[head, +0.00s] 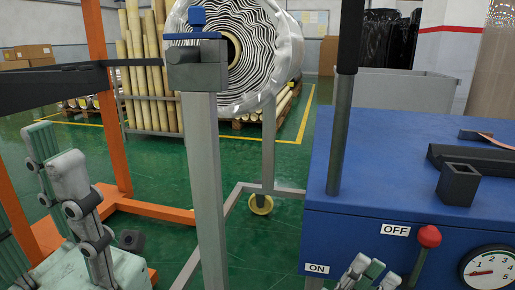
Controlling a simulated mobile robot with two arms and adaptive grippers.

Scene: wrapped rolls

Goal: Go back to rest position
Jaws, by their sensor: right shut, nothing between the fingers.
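My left gripper (58,160) is large and near in the lower left of the head view, its pale fingers pointing up. My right gripper (365,275) shows at the bottom edge, in front of the blue machine's front face. Its fingertips are close together, shut and empty, pointing up. The rest of it is cut off by the frame.
A blue machine box (400,170) with a red-knobbed lever (429,236) and a gauge (489,268) stands at right. A grey post (205,170) stands in the middle, an orange frame (150,209) at left. A large wrapped roll (285,50) is behind. Green floor shows between.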

